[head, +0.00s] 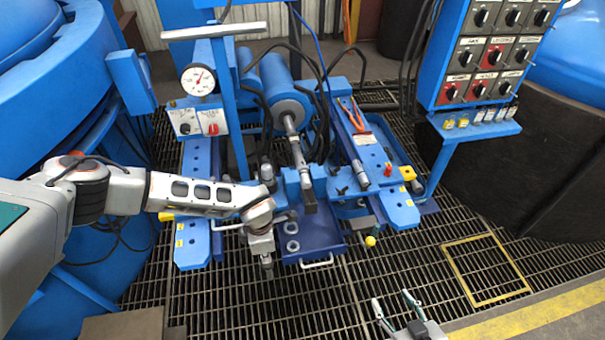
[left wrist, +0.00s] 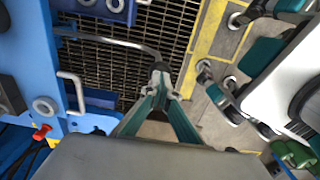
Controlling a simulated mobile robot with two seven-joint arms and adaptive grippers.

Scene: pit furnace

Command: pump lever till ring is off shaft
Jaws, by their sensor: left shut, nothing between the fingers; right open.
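A bent grey metal lever (left wrist: 120,43) with a dark end runs across the left wrist view. My left gripper (left wrist: 160,85) has its fingertips together at that dark end, with nothing visible between them; I cannot tell whether they touch it. In the head view my left gripper (head: 266,262) points down beside the blue tray and hides part of the lever. The steel shaft (head: 296,145) extends from the blue cylinder toward a blue crossblock. I cannot make out clearly whether a ring sits on it. My right gripper (head: 396,304) is open and empty over the grating at the bottom.
A blue tray (head: 318,240) with loose rings lies in front of the crossblock. A pressure gauge (head: 198,79) stands at the left. A yellow-knobbed handle (head: 370,241) sticks out at the right. A switch panel (head: 487,50) is at upper right. Open grating lies in front.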

